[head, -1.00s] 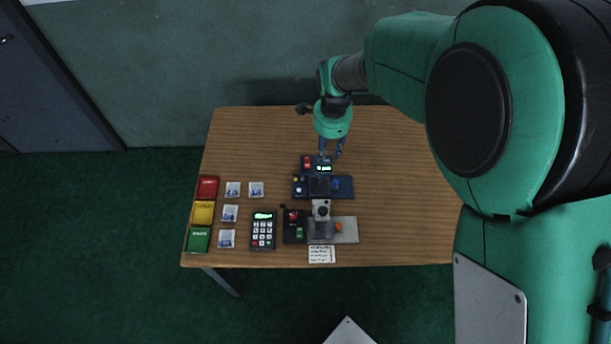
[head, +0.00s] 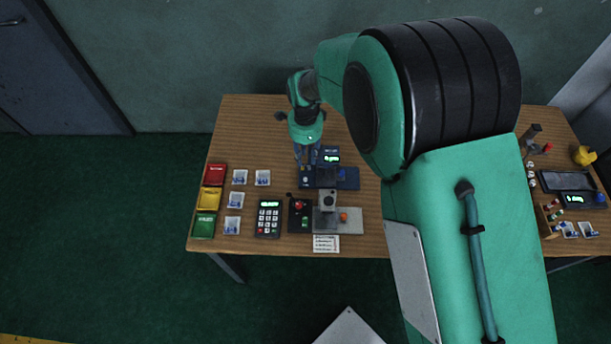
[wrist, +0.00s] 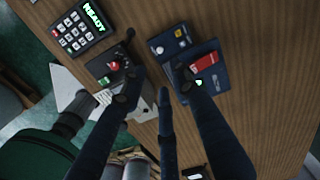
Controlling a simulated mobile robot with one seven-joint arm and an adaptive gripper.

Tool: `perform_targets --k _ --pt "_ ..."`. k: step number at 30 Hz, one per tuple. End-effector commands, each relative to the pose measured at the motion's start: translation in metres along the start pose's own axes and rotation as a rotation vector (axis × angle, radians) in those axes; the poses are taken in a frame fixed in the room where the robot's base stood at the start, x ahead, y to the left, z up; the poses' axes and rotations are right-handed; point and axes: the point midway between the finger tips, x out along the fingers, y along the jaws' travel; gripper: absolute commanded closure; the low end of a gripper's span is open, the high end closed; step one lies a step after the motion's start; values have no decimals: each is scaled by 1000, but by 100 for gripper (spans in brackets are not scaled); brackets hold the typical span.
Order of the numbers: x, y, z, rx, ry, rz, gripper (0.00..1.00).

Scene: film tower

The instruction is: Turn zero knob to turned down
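A dark blue device (head: 348,181) sits on the wooden table, with a small lit display box behind it. Its small left panel (head: 306,182) lies in front of my gripper's fingertips. In the wrist view the panel (wrist: 162,38) carries a yellow round part (wrist: 179,33) and a small pale round part (wrist: 160,50). I cannot tell which part is the zero knob, nor its setting. My gripper (head: 306,163) points down behind the panel. In the wrist view its dark fingers (wrist: 160,88) are spread and empty, apart from those parts.
A keypad (head: 268,217) reading READY, a black box (head: 299,214) with a red button and lever, and a grey device (head: 350,221) stand nearer the front. Coloured trays (head: 212,200) line the left edge. More equipment (head: 565,181) stands at the right.

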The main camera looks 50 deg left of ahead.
Motion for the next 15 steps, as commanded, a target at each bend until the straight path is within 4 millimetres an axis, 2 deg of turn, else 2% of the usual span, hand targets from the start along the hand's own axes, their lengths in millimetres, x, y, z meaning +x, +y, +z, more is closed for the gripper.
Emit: perform_targets --k 8,15 --pt "29 1 0 0 0 2 70" --pt "67 1 0 0 0 2 70"
